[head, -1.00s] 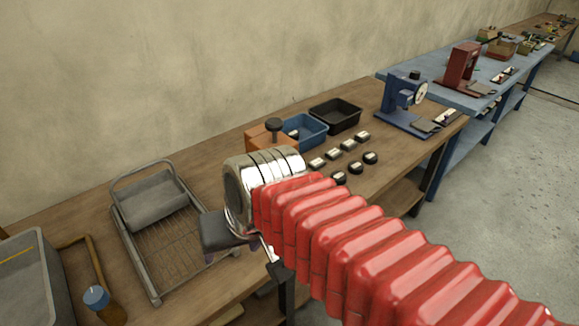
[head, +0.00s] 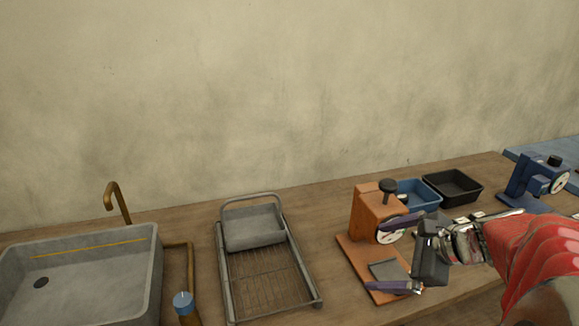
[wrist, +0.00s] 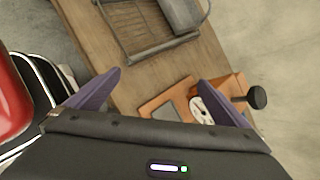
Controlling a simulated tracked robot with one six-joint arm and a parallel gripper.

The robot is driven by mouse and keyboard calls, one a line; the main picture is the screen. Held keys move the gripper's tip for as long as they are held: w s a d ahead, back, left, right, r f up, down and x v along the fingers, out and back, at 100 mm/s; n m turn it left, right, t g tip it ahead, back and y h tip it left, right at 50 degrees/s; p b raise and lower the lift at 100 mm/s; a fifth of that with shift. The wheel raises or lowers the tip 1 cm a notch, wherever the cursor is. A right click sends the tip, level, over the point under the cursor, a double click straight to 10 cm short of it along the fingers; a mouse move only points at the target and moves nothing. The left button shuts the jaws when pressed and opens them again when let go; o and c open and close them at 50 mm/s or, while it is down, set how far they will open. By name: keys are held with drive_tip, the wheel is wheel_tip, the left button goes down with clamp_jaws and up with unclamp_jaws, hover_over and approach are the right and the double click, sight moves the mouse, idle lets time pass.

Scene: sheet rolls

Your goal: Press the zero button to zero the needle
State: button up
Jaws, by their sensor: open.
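An orange gauge (head: 367,212) stands on the bench with a round black button (head: 388,185) on top, a white dial (head: 392,238) and a grey plate (head: 390,270) on its base. The wrist view shows its dial (wrist: 202,112) and black button (wrist: 257,97) at the right. The needle is too small to read. My gripper (head: 373,256) is open and empty in front of the gauge, its upper finger covering part of the dial. In the wrist view the fingers (wrist: 159,76) are wide apart, and the button lies outside them, right of the right finger.
A blue gauge (head: 530,185) with a black knob stands farther right. Behind the orange gauge are a blue bin (head: 418,195) and a black bin (head: 453,186). A wire rack (head: 265,285) with a grey tray and a sink (head: 90,285) lie to the left.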

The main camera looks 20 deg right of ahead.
drive_tip(key=s+d+m+t+h, duration=0.2)
drive_tip(key=d+m, duration=0.8)
drive_tip(key=d, duration=0.5)
drive_tip(key=shift+s+d+t, duration=0.4)
drive_tip(key=shift+s+t, duration=0.15)
drive_tip(key=shift+t, duration=0.35)
drive_tip(key=x, duration=1)
drive_tip(key=shift+d+r, duration=0.15)
drive_tip(key=v, duration=1)
drive_tip(key=shift+a, duration=0.2)
drive_tip(key=shift+a, duration=0.1)
